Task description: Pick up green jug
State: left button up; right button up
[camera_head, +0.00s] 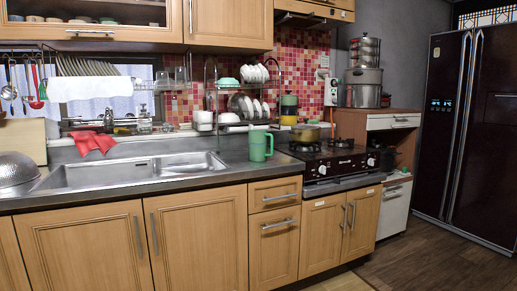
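The green jug (258,146) stands upright on the counter (230,166), between the sink and the stove. Its handle is on the right side. Nothing is touching it that I can see. Neither of my grippers shows in the head view.
A steel sink (140,172) is left of the jug, with a red cloth (92,141) behind it. The gas stove (333,165) with a pot (306,133) is close on the right. A dish rack (246,100) with white plates stands behind. The counter front edge is clear.

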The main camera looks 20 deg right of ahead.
aim_at(257, 138)
jog(key=i+l, duration=0.1)
jog(key=i, duration=0.35)
jog(key=i+l, duration=0.15)
jog(key=i, duration=0.3)
jog(key=i+l, duration=0.1)
jog(key=i, duration=0.35)
